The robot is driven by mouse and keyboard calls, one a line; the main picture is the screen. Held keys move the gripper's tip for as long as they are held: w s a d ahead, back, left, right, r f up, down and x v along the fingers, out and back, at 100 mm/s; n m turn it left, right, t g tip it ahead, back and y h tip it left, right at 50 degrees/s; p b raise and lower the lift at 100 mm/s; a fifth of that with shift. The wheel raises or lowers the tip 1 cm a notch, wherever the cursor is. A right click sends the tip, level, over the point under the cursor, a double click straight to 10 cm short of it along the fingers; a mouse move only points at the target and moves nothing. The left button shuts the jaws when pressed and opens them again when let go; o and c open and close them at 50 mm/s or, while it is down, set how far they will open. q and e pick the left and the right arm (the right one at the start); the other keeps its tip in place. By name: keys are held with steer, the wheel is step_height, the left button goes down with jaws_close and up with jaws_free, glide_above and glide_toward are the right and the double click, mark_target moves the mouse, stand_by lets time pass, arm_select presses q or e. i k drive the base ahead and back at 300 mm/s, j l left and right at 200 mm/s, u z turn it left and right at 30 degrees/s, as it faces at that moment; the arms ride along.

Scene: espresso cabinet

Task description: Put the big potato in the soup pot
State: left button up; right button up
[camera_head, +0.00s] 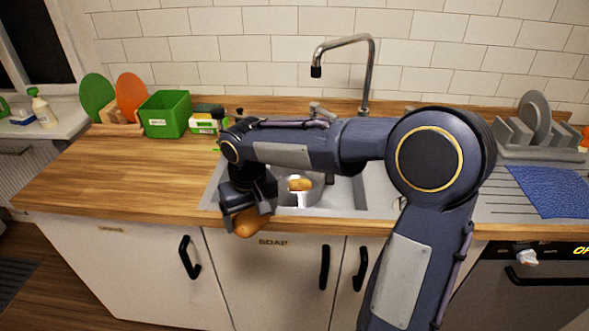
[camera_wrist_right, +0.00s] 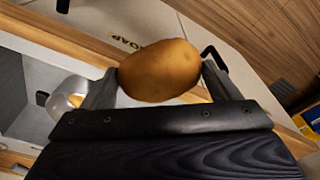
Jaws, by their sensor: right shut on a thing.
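A large brown potato (camera_wrist_right: 160,70) is clamped between the two fingers of my right gripper (camera_wrist_right: 158,84). In the head view the right gripper (camera_head: 246,220) hangs in front of the counter's front edge, and the potato (camera_head: 251,224) shows below its fingers, before the white cabinet doors. The soup pot (camera_head: 312,190) is a metal pot in the sink, just right of the gripper and partly hidden by my arm. A smaller orange-brown item (camera_head: 300,184) shows inside it. The pot also shows at the left of the wrist view (camera_wrist_right: 62,98). My left gripper is not in view.
The sink (camera_head: 345,193) has a tall faucet (camera_head: 371,75) behind it. A green bin (camera_head: 165,114) and upright boards (camera_head: 97,96) stand at the back left. A dish rack (camera_head: 540,140) and blue mat (camera_head: 552,190) are at the right. The wooden counter (camera_head: 120,167) is clear at left.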

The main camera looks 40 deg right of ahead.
mark_target(286, 185)
steer(key=i+l, duration=0.6)
steer(key=i, duration=0.2)
